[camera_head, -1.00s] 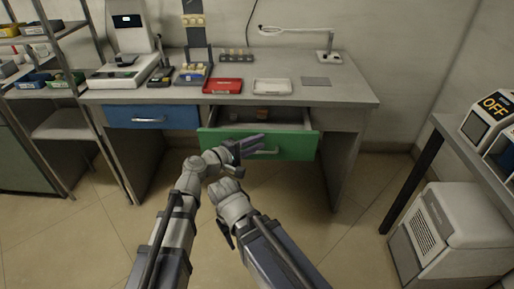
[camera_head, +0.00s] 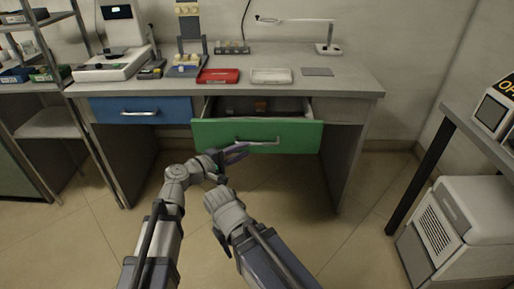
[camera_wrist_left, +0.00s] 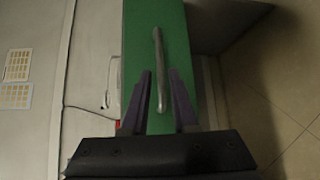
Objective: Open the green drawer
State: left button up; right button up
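The green drawer (camera_head: 290,137) stands pulled out of the grey desk, with its inside showing behind the front. Its metal bar handle (camera_head: 264,143) is on the front face. My left gripper (camera_head: 245,150) is in front of the drawer, at the handle's left part. In the left wrist view the two dark fingers (camera_wrist_left: 159,75) are spread apart, one on each side of the handle (camera_wrist_left: 159,60), with gaps between. They are open and hold nothing; exact depth is unclear. My right arm is low in the head view; its gripper's fingers cannot be made out.
A closed blue drawer (camera_head: 170,111) is left of the green one. On the desktop (camera_head: 345,86) are a red tray (camera_head: 218,76), a white tray (camera_head: 271,76) and a lamp (camera_head: 328,48). A side table (camera_head: 470,125) and white cabinet (camera_head: 462,225) stand right. Floor in front is clear.

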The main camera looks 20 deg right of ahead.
aim_at(258, 144)
pick_arm(q)
jog(key=b+x, duration=0.1)
jog(key=x, duration=0.6)
jog(key=shift+w+d, duration=0.1)
jog(key=shift+w, duration=0.05)
jog(key=shift+c, duration=0.3)
grip_shut()
dwell(1.0)
